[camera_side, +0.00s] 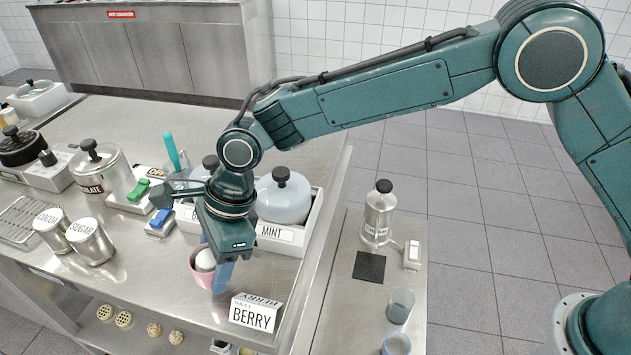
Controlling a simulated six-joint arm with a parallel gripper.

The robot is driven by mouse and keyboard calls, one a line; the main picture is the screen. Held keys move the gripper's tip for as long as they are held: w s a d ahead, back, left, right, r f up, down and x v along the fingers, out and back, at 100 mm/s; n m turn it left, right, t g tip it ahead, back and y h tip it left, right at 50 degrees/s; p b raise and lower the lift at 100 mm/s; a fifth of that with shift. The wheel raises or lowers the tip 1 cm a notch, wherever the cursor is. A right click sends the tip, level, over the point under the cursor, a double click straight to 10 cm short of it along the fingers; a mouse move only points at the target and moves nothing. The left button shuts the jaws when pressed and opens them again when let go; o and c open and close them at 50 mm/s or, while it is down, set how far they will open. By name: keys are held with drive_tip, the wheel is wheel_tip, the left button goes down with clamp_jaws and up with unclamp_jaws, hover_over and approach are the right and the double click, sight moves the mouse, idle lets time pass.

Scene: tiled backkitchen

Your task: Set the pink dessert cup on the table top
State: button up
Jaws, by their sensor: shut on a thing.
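The pink dessert cup (201,277) is at the front right part of the steel table top (165,299), just behind the BERRY card. It is tilted and holds a white scoop (205,260). My gripper (220,272) points down over the cup, and it is shut on the cup at its right side. A finger hides part of the cup. I cannot tell whether the cup's base touches the table.
A folded BERRY card (252,313) stands close in front of my gripper. A white holder with a MINT label (276,234) and lidded pots is right behind. COCOA (52,229) and SUGAR (91,242) tins stand left. Bare steel lies between them and the cup.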

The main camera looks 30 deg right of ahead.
drive_tip(key=shift+f, duration=1.45)
drive_tip(key=shift+f, duration=0.1)
drive_tip(key=o, duration=0.7)
drive_tip(key=shift+o, duration=0.2)
drive_tip(key=v, duration=1.2)
